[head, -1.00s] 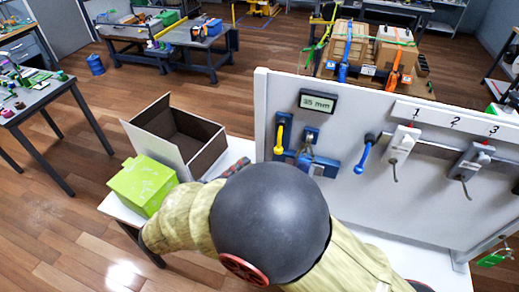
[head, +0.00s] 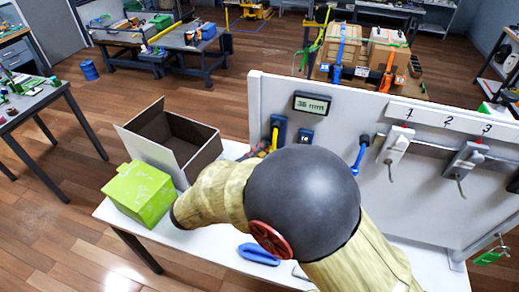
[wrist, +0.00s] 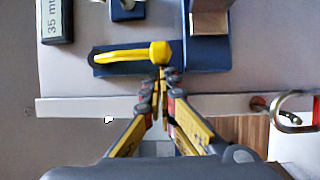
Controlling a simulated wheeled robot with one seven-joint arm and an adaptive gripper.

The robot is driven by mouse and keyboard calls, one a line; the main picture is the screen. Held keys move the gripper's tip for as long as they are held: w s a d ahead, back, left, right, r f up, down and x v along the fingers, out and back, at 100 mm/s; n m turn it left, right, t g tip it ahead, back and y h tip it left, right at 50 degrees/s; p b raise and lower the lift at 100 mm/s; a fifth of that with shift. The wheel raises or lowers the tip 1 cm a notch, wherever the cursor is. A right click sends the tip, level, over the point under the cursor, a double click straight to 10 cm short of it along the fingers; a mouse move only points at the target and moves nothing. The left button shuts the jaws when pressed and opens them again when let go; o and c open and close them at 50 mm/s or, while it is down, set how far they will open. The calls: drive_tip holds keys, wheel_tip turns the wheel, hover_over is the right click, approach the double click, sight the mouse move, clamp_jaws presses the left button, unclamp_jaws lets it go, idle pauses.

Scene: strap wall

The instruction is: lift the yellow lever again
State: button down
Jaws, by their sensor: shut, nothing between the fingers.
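The yellow lever (wrist: 130,56) lies along a dark blue mount (wrist: 205,57) on the panel in the wrist view. Its thicker knob end is at the right, close to my fingertips. In the head view the lever (head: 274,139) is a small yellow strip on its blue mount (head: 279,124), partly hidden by my gripper and arm. My gripper (wrist: 160,80) is shut and empty, its fingertips just below the knob end in the wrist view. I cannot tell whether they touch it. In the head view my gripper (head: 262,150) is mostly hidden behind my arm.
A display (head: 312,103) sits on the grey panel (head: 345,115). A blue lever (head: 359,157) and numbered switches with hooks are to the right. An open box (head: 170,138) and a green box (head: 138,193) stand left. A blue object (head: 258,254) lies on the white table (head: 205,240).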

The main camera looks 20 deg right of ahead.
drive_tip(key=shift+r, duration=0.1)
drive_tip(key=shift+s+a+y+p, duration=0.2)
drive_tip(key=shift+y+p, duration=0.1)
drive_tip(key=shift+p, duration=0.2)
drive_tip(key=shift+s+r, duration=0.1)
drive_tip(key=s+a+r+n+g+y+p, duration=0.3)
drive_tip(key=r+g+y+p, duration=0.5)
drive_tip(key=p, duration=1.4)
drive_tip(key=shift+s+r+n+g+y+p, duration=0.4)
drive_tip(key=shift+s+n+g+y, duration=0.15)
drive_tip(key=shift+n+g+y, duration=0.2)
drive_tip(key=shift+r, duration=0.15)
